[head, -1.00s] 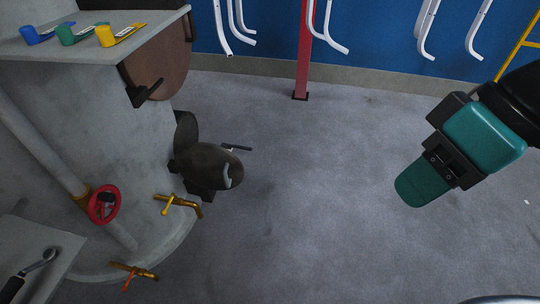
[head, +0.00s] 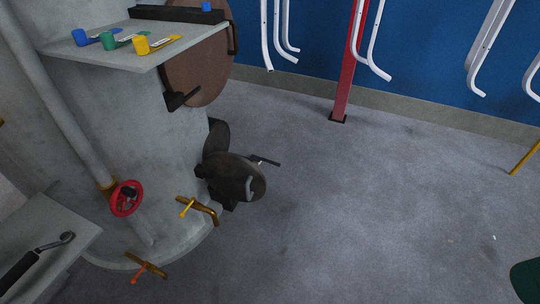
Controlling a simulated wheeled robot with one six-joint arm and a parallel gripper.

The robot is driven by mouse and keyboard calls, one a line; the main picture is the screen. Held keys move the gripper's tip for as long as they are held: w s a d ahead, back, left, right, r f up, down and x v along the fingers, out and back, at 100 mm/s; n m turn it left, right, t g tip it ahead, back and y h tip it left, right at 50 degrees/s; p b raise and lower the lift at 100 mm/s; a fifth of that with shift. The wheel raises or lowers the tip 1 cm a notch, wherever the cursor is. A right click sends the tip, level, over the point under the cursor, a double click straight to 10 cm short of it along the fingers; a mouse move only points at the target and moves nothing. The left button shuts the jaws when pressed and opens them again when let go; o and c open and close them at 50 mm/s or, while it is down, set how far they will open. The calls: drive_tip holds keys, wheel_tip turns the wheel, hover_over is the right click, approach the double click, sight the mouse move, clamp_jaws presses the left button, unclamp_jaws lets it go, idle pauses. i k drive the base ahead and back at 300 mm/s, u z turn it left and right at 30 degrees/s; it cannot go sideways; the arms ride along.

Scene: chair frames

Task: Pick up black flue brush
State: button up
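A tool with a black handle (head: 18,272) and a grey metal looped end lies on the grey shelf at the lower left; its handle is cut by the frame edge. I cannot tell whether it is the black flue brush, and no bristles show. Only a dark green part of my arm shows at the lower right edge. My gripper's fingers are not in view.
A grey boiler-like body carries a red handwheel (head: 126,198), brass taps (head: 197,209) and an open round door (head: 236,177). Blue, green and yellow scoops (head: 155,43) lie on its upper ledge. A red post (head: 347,70) stands at the blue wall. The floor right of the boiler is clear.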

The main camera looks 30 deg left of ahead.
sight(258, 160)
drive_tip(key=i, duration=1.9)
drive_tip(key=u, duration=0.45)
drive_tip(key=i, duration=1)
drive_tip(key=u, duration=1.7)
drive_tip(key=i, duration=0.95)
drive_tip(key=u, duration=0.95)
